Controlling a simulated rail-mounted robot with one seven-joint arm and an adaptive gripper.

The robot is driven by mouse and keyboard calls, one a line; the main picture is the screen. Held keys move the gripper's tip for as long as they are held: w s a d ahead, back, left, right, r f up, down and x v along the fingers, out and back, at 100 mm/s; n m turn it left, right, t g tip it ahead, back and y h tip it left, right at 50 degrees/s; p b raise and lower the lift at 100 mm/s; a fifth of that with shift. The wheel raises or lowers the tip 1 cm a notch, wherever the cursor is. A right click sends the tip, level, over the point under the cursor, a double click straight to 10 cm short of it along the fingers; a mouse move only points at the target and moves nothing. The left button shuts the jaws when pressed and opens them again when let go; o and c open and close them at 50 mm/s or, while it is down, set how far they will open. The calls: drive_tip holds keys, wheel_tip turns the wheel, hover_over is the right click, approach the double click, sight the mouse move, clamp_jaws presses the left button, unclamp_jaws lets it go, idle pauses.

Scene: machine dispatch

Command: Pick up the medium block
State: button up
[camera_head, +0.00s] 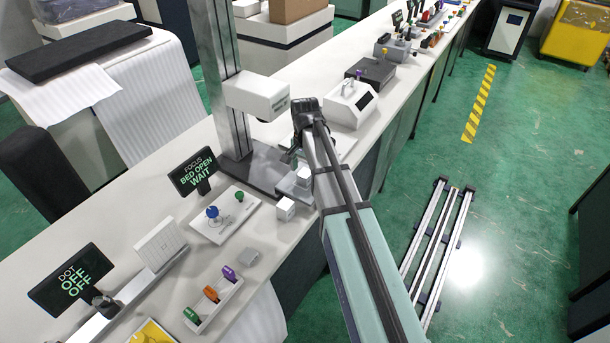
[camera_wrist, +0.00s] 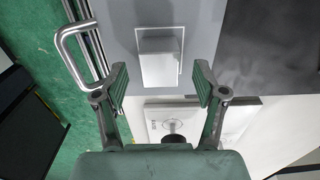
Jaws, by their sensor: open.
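A white block (camera_wrist: 160,62) stands on a grey plate inside a thin white square outline in the wrist view. In the head view, a white block (camera_head: 304,174) sits on the machine's base close to my gripper (camera_head: 294,152), partly beside my arm. I cannot tell for certain which one is the medium block. In the wrist view my gripper (camera_wrist: 161,84) is open, with its fingers apart to either side of the near part of the block. Nothing is held.
A metal handle (camera_wrist: 76,52) lies left of the gripper in the wrist view. A white panel with a round knob (camera_wrist: 172,128) is near the gripper base. The machine's column (camera_head: 222,80) rises behind. A panel with blue and green knobs (camera_head: 225,213) stands nearby.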

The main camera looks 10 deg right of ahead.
drive_tip(key=shift+f, duration=0.95)
clamp_jaws()
drive_tip(key=shift+r, duration=0.15)
